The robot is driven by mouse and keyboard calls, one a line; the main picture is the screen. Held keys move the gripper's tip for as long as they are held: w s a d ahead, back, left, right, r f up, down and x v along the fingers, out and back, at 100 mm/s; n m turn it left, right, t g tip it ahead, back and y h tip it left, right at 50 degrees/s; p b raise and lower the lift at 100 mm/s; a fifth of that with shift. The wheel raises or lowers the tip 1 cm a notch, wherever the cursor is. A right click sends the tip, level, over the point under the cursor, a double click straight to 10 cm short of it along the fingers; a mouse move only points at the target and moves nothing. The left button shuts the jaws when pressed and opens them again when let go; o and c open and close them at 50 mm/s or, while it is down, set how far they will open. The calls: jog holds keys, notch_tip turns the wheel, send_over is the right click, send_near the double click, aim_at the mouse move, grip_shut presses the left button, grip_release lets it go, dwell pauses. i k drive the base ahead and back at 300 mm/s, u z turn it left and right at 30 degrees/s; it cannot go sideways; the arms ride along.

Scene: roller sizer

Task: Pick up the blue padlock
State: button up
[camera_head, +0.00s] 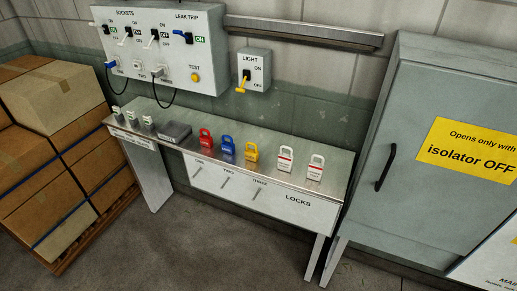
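The blue padlock (227,145) stands upright on the metal bench (263,172), with its shackle on top. It is between a red padlock (206,138) on its left and a yellow padlock (251,151) on its right, apart from both. My gripper does not show in the head view.
Two white-and-red tags (316,167) stand at the bench's right, a grey box (174,132) and small white items (148,122) at its left. A sockets panel (160,50) and light switch (253,70) hang above. Stacked cartons (55,90) stand left, a grey cabinet (400,200) right. Floor in front is clear.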

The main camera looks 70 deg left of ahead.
aim_at(227, 147)
jog(key=z, duration=0.85)
jog(key=k, duration=2.35)
jog(key=u, duration=1.4)
